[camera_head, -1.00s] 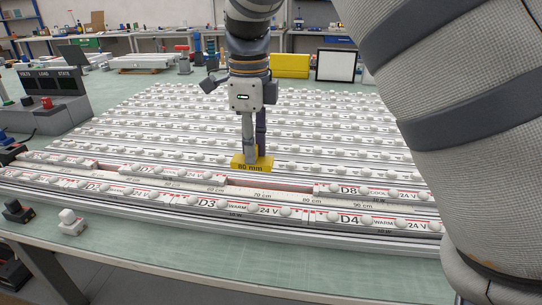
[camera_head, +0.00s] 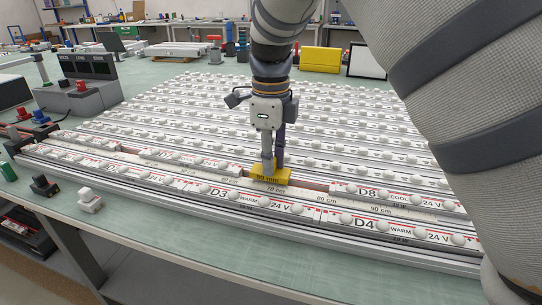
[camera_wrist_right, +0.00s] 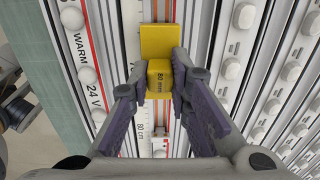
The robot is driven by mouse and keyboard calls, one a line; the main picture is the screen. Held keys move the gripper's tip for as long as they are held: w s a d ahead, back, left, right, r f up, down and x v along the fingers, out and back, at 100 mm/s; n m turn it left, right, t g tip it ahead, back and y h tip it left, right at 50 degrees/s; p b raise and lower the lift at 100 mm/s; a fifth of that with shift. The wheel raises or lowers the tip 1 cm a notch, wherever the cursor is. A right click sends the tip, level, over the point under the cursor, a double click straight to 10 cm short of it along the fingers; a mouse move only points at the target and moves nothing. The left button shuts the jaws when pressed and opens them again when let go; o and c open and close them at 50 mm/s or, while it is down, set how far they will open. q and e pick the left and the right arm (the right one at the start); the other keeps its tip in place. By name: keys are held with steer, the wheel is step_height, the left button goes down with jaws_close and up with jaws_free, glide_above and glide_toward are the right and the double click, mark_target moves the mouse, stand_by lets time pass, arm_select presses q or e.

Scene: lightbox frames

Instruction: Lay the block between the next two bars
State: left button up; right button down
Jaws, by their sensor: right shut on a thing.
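A yellow block (camera_head: 268,175) marked 80 mm is held by my right gripper (camera_head: 272,167). It shows at the gap in the near row, just right of the bar (camera_head: 190,159) on the left and well left of the D8 bar (camera_head: 385,194). In the right wrist view the block (camera_wrist_right: 159,78) has a raised part between the two fingers of the gripper (camera_wrist_right: 160,84) and a flat yellow part beyond. The fingers press on its sides. I cannot tell whether its underside touches the channel. My left gripper is not in view.
The scale strip (camera_head: 381,210) and the D3 (camera_head: 240,197) and D4 (camera_head: 390,231) bars lie in front of the block. Many rows of bars with white domes fill the table behind. A grey control box (camera_head: 90,91) stands at the left.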

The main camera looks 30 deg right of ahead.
steer(key=shift+f, duration=0.3)
steer(key=c, duration=1.5)
jaws_free()
steer(key=shift+r, duration=0.15)
step_height(320, 180, up, 13)
